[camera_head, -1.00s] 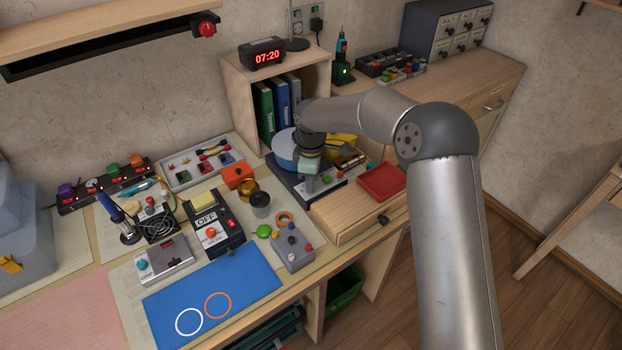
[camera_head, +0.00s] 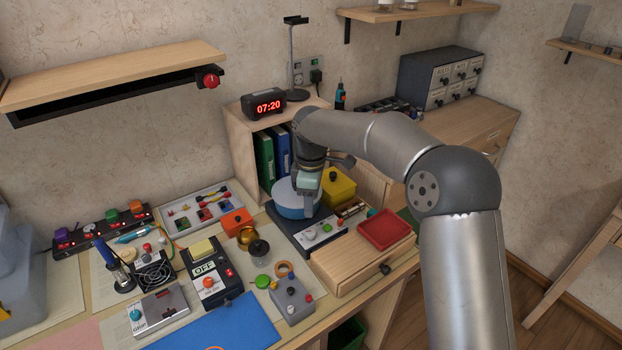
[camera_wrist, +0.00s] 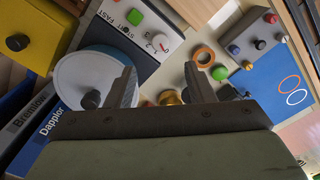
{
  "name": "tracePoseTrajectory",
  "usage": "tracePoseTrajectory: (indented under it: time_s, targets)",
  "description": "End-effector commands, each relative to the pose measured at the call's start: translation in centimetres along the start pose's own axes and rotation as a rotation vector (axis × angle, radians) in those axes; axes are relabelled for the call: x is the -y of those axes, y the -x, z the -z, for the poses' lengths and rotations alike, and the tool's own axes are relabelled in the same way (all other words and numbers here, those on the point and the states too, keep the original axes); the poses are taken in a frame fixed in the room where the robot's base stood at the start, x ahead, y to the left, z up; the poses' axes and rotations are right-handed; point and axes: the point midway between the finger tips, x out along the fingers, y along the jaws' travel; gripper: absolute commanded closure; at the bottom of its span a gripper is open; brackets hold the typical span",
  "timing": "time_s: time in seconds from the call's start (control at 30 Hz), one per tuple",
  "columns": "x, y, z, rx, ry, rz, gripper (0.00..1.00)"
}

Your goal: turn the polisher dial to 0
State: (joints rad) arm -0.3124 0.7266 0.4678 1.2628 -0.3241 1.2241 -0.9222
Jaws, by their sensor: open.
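The polisher has a dark base (camera_head: 303,243), a light control panel (camera_head: 320,233) and a round blue-and-white drum (camera_head: 292,206). In the wrist view its panel (camera_wrist: 140,27) carries a green button (camera_wrist: 135,17), the word FAST and a pale round dial (camera_wrist: 160,42) with a red mark. The number it points to is too small to read. My gripper (camera_head: 308,187) hangs above the drum, behind the panel. In the wrist view my gripper (camera_wrist: 160,72) is open and empty. Its fingers stand apart from the dial, and the left one overlaps the drum (camera_wrist: 75,75).
A yellow box (camera_head: 338,188) stands behind the polisher, and a red tray (camera_head: 385,230) sits to its right on a wooden drawer unit. A shelf with binders (camera_head: 264,158) is close behind my gripper. A grey control box (camera_head: 291,300) and jars stand in front.

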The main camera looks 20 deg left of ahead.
Motion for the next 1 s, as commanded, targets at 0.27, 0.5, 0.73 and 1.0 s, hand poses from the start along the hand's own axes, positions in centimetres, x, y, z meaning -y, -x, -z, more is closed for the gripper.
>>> tracePoseTrajectory:
  time_s: [0.27, 0.5, 0.73, 1.0]
  targets:
    - [0.0, 5.5, 0.1, -0.001, 0.000, -0.002, 0.51]
    - [0.0, 7.1, 0.0, 0.000, 0.001, 0.000, 0.51]
    - [0.0, 7.2, 0.0, 0.000, 0.000, 0.000, 0.51]
    - [1.8, 8.2, -3.1, 0.029, -0.114, -0.015, 0.51]
